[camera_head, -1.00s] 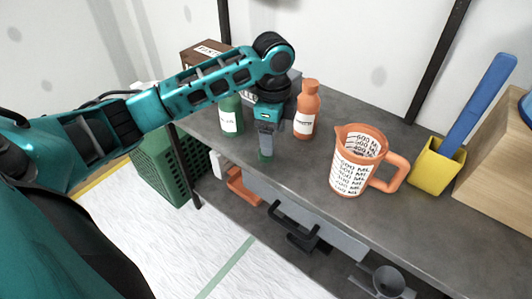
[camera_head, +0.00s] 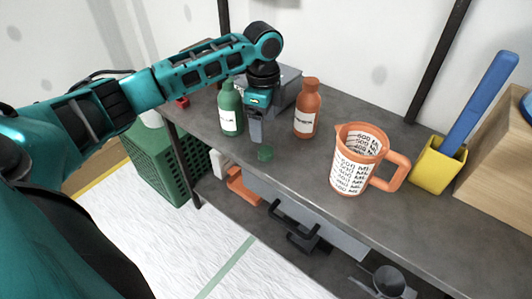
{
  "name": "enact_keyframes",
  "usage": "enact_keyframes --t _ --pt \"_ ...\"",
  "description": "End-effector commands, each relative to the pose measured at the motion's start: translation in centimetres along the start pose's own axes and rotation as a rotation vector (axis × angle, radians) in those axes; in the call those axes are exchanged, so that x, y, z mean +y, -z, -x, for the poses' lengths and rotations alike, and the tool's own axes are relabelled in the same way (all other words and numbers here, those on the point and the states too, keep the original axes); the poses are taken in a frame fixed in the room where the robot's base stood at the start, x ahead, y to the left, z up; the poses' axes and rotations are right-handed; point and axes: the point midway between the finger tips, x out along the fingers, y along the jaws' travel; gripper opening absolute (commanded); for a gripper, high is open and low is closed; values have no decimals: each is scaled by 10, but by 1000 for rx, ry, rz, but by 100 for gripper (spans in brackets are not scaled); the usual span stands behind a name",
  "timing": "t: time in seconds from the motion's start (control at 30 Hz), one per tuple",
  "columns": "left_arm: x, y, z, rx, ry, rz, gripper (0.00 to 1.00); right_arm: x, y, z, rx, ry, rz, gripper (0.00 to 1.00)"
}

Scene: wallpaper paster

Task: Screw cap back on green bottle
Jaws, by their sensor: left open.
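The green bottle (camera_head: 230,112) with a white label stands upright on the grey table, left of my left gripper. Its neck is close to my arm, and I cannot make out the details of its top. The small green cap (camera_head: 265,153) lies on the table near the front edge. My left gripper (camera_head: 257,137) points down between the green bottle and the orange bottle. It is open, with its fingertips just above and behind the cap, apart from it as far as I can tell. My right gripper is not in view.
An orange bottle (camera_head: 307,110) stands right of the gripper. An orange measuring jug (camera_head: 352,172) is farther right, then a yellow holder (camera_head: 437,167) with a blue tool and a wooden box (camera_head: 500,165). A grey box (camera_head: 286,88) is behind.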

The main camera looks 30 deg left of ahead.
Motion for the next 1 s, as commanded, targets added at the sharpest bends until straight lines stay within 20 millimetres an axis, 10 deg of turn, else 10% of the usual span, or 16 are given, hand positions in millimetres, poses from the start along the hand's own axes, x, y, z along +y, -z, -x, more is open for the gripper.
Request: enact_keyframes --t 1.0 --pt "1 9 -84 0 1 -1 74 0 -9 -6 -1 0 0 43"
